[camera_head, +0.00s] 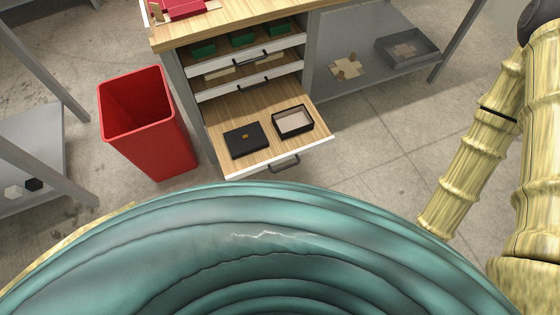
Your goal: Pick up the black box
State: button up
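A flat black box (246,139) with a small gold mark on top lies shut in the lowest, pulled-out drawer (222,169) of a wooden-topped workbench. Beside it to the right, in the same drawer, is a black-rimmed open box (293,121) with a pale inside. The two boxes sit apart. Parts of my arm with a bamboo-like surface show at the right side of the head view, well away from the drawer. My gripper is not in view.
A red bin (149,122) stands left of the drawer. Shallower drawers above hold green items (243,40). A grey shelf (368,66) at right bears a grey tray (407,48). A left shelf holds a small black cube (34,184) and white cube (13,192). Floor right is clear.

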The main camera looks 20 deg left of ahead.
aim_at(289, 122)
jog(key=z, duration=0.05)
jog(key=k, duration=1.1)
jog(key=u, duration=1.4)
jog(key=i, duration=1.7)
jog(key=z, duration=0.6)
